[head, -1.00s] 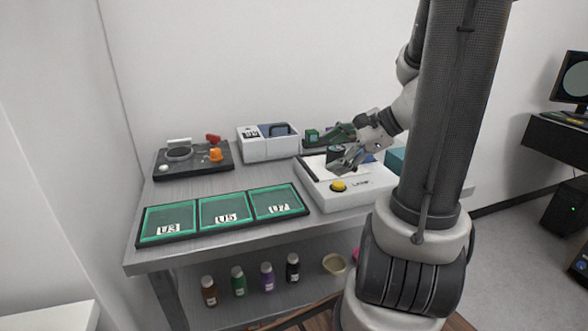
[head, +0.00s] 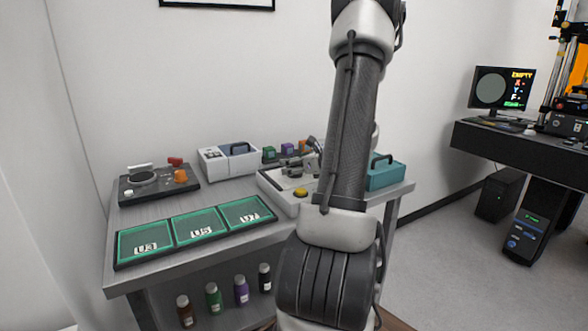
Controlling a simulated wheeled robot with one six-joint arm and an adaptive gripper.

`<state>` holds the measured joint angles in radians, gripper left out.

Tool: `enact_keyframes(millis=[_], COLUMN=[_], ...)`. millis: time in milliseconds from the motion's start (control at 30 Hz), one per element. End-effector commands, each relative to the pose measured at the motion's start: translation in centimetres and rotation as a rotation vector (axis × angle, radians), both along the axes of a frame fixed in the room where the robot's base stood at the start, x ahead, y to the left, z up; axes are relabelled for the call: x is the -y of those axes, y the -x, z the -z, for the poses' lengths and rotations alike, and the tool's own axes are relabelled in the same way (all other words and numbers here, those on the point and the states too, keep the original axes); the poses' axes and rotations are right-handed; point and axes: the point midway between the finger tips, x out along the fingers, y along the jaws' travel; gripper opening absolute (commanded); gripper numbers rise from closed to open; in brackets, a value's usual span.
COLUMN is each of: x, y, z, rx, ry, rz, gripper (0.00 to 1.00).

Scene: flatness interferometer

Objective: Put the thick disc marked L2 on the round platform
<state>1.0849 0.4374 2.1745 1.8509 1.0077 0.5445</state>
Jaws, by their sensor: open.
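My gripper (head: 292,171) is open over the white lamp box (head: 276,191), partly hidden behind my arm. I cannot make out a disc marked L2; any disc at the gripper is too small or covered to tell. No round platform can be picked out for certain. The instrument (head: 568,122) on the black bench at the right edge is cut off by the frame.
The metal table (head: 150,277) holds green trays marked U3, U5 and U7 (head: 195,225), a dark fixture (head: 185,192), a grey-white box (head: 212,169) and a teal case (head: 388,177). A monitor (head: 500,90) reads EMPTY. Floor between table and bench (head: 430,250) is clear.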

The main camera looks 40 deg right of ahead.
Motion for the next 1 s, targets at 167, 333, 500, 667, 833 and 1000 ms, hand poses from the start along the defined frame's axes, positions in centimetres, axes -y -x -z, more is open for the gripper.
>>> enact_keyframes(millis=[167,333,500,667,833,1000], x=[0.0,0.0,0.0,0.0,0.0,0.0], y=[-0.9,-0.9,-0.8,-0.8,-0.9,-0.9], z=[0.3,0.3,0.3,0.2,0.1,-2.2], rx=[0.0,0.0,0.0,0.001,0.001,0.004], ry=[0.0,0.001,0.001,0.002,0.003,0.007], rz=[0.001,0.0,0.0,-0.001,-0.001,-0.002], gripper=[0.74,0.63,0.32,0.1,0.1,0.1])
